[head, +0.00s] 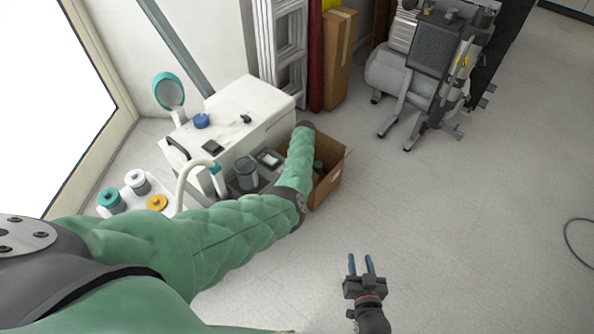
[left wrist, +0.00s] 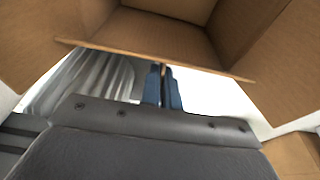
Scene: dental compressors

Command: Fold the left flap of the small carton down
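The small carton (head: 328,188) is an open brown box on the floor in the head view, beside the white cabinet. My left arm covers its left part, and the left gripper is hidden there. In the left wrist view the open carton (left wrist: 165,28) fills the top, with brown flaps spread out at the left (left wrist: 28,45) and right (left wrist: 285,65). My left gripper (left wrist: 163,72) has its blue fingertips close together by the carton's near edge; whether they touch it is unclear. My right gripper (head: 361,262) is open and empty above the floor.
The white cabinet (head: 262,105) stands left of the carton, with jars and spools in front and a round teal mirror (head: 168,91) behind. A tall cardboard box (head: 339,58), a ladder (head: 285,50) and a compressor (head: 425,65) stand behind.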

